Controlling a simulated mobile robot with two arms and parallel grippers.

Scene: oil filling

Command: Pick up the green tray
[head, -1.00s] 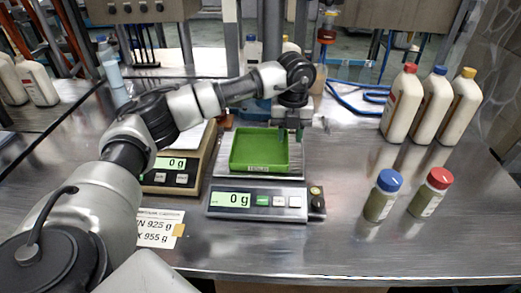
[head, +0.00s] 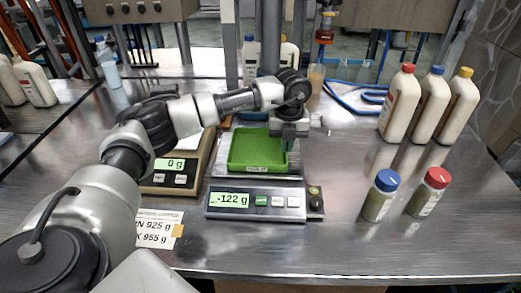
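The green tray (head: 250,150) is at the metal scale in the middle of the table, close above or at its plate. Its display (head: 229,200) reads -122 g. My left gripper (head: 288,141) comes down at the tray's right rim and is shut on it. The fingertips are small and partly hidden in the head view. The tray looks empty. My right gripper is not in view.
A second scale (head: 168,178) reading 0 g stands to the left, partly behind my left arm. Three tall bottles (head: 432,108) stand at the right, with two small capped bottles (head: 379,200) in front of them. A blue hose (head: 355,100) lies behind. The front right table is clear.

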